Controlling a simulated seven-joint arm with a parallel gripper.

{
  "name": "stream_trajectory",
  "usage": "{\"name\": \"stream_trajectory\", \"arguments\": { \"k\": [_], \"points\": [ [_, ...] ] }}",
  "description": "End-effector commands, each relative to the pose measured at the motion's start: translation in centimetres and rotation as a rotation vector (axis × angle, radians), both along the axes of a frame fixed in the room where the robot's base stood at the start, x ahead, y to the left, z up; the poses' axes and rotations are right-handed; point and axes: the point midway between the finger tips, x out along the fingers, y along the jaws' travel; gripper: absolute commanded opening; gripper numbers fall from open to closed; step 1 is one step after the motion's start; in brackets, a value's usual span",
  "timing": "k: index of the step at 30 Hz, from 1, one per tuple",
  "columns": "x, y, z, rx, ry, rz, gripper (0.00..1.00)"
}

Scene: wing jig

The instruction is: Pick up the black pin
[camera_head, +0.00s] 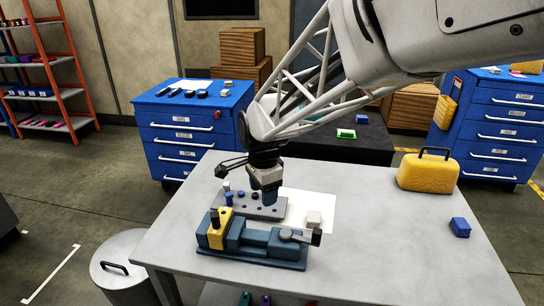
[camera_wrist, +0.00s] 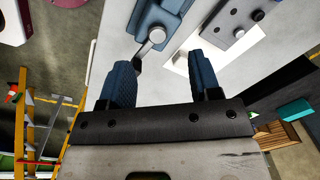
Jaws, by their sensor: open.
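My gripper (camera_head: 267,197) is above the right part of a grey holed plate (camera_head: 250,212) on the table. In the wrist view, its two blue fingers (camera_wrist: 162,78) are spread apart with nothing between them. White and blue pegs (camera_head: 228,195) stand at the plate's left. My gripper hides part of the plate.
The vise, with its grey lever (camera_head: 300,236), lies in front of the plate. A pale block (camera_head: 314,217) sits on a white sheet (camera_head: 322,203). A yellow case (camera_head: 428,175) and blue box (camera_head: 460,227) stand right. The table's front right (camera_head: 420,265) is clear.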

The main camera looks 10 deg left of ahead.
Motion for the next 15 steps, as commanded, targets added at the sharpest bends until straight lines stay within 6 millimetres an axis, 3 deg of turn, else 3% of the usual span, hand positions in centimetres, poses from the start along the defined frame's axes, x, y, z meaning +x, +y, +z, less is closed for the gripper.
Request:
{"name": "stream_trajectory", "arguments": {
  "k": [3,9,15],
  "points": [
    [0.6,4.4,-2.0,-0.004,0.019,-0.068,0.57],
    [0.8,10.5,-4.8,-0.013,0.040,-0.184,0.57],
    [0.7,14.0,-6.5,-0.019,0.050,-0.253,0.57]
  ]
}}
